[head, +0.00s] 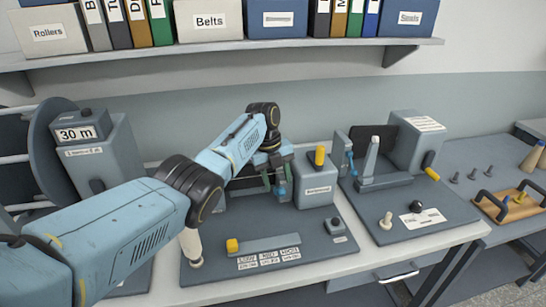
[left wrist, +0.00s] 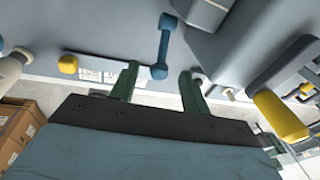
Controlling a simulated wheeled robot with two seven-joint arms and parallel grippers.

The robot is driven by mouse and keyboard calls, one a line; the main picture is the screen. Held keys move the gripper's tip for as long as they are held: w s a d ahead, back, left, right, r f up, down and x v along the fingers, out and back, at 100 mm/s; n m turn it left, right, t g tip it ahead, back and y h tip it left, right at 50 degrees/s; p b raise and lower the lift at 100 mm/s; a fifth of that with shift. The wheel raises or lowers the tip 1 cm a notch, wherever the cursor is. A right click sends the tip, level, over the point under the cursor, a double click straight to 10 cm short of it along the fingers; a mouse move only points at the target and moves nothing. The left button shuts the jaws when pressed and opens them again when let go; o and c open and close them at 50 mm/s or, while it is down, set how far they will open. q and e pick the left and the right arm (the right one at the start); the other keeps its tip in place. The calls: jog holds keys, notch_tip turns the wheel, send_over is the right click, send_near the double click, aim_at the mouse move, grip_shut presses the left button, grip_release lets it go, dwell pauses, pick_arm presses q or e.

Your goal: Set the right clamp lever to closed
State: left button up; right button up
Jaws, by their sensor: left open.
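My left gripper (head: 279,181) is open over the middle station, with its green fingers pointing down. A short blue lever (head: 281,191) with a rounded end shows at the fingers. In the left wrist view the blue lever (left wrist: 163,45) has its near end between the open fingertips (left wrist: 159,73), with gaps visible on both sides. A lever with a yellow grip (head: 320,156) stands upright on the grey box to the right; its yellow grip also shows in the left wrist view (left wrist: 281,116). I cannot read which lever is the right clamp lever. My right gripper is out of view.
A yellow slider knob (head: 232,245) sits by white labels in front. The right-hand station (head: 402,232) carries another blue lever (head: 351,165) and another yellow grip (head: 431,174). A shelf (head: 220,52) with boxes and binders runs above. My left arm hides part of the bench.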

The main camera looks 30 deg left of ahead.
pick_arm(q)
jog(key=v, duration=0.7)
jog(key=shift+r, duration=0.3)
jog(key=shift+s, duration=0.1)
